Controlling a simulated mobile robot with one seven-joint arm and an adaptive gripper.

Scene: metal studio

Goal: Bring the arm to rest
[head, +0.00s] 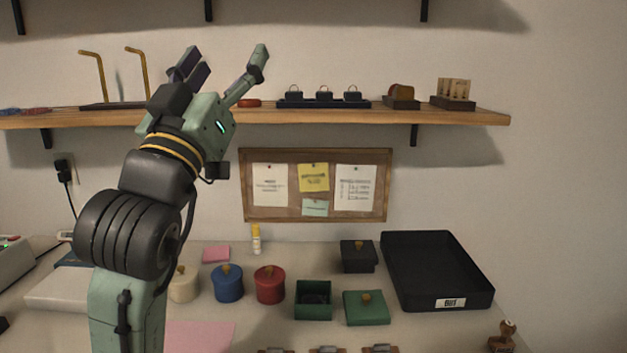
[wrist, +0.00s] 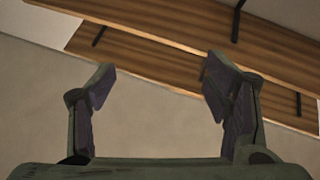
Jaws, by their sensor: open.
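My gripper (head: 226,70) is raised in front of the wooden shelf in the head view, its fingers spread and pointing up. In the wrist view my gripper (wrist: 155,90) shows two dark-padded fingers wide apart with nothing between them. Behind the fingers the wrist view shows the wall and the underside of the wooden shelf (wrist: 150,62). My arm rises from the lower left of the head view and hides part of the bench and shelf.
The shelf (head: 340,118) holds a black rack (head: 323,103) and small wooden stands. Below are a pinboard (head: 316,153), a blue pot (head: 228,284), a red pot (head: 270,284), an open green box (head: 313,300), its green lid (head: 366,308) and a black tray (head: 436,236).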

